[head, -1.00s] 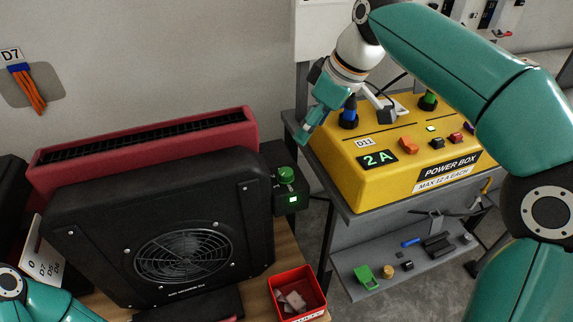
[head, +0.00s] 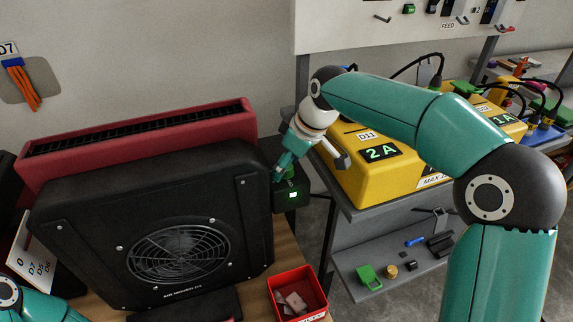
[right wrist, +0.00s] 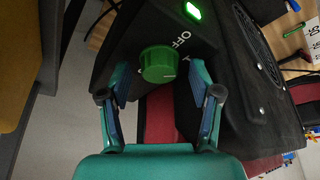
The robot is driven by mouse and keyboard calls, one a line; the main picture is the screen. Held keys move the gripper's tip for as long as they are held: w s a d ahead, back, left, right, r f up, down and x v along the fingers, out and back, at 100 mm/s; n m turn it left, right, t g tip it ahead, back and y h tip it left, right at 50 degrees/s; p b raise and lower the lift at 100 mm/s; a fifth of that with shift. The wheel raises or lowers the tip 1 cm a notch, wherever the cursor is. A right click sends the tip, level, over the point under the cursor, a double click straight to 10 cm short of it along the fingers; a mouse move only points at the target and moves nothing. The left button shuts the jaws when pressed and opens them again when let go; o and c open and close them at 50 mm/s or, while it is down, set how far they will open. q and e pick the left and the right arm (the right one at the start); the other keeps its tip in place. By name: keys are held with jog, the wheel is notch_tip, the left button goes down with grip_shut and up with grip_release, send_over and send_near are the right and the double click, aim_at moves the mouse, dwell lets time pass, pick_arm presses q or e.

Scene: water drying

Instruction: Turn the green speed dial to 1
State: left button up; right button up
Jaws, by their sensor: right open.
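The green speed dial (right wrist: 158,64) is a ribbed round knob on a black control box beside a fan unit. In the right wrist view, "OFF" is printed next to it and a lit green indicator (right wrist: 193,11) shows above. My right gripper (right wrist: 158,76) is open, with one finger on each side of the dial and gaps still visible. In the head view, my right gripper (head: 281,170) is at the box (head: 290,198) and hides most of the dial. The dial's setting is hard to read. Only part of my left arm shows at bottom left.
The black fan unit (head: 100,215) stands left of the box, with a red slotted unit (head: 130,148) behind it. A red bin (head: 318,291) sits in front. A yellow power box (head: 350,185) is on the grey shelf unit to the right.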

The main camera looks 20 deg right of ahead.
jog(key=c, duration=1.2)
jog(key=shift+o, duration=0.3)
jog(key=shift+m, duration=0.3)
jog(key=shift+m+t+p, duration=0.3)
jog(key=shift+m+p, duration=0.05)
jog(key=shift+m, duration=0.15)
jog(key=o, duration=1.1)
jog(key=shift+o, duration=0.2)
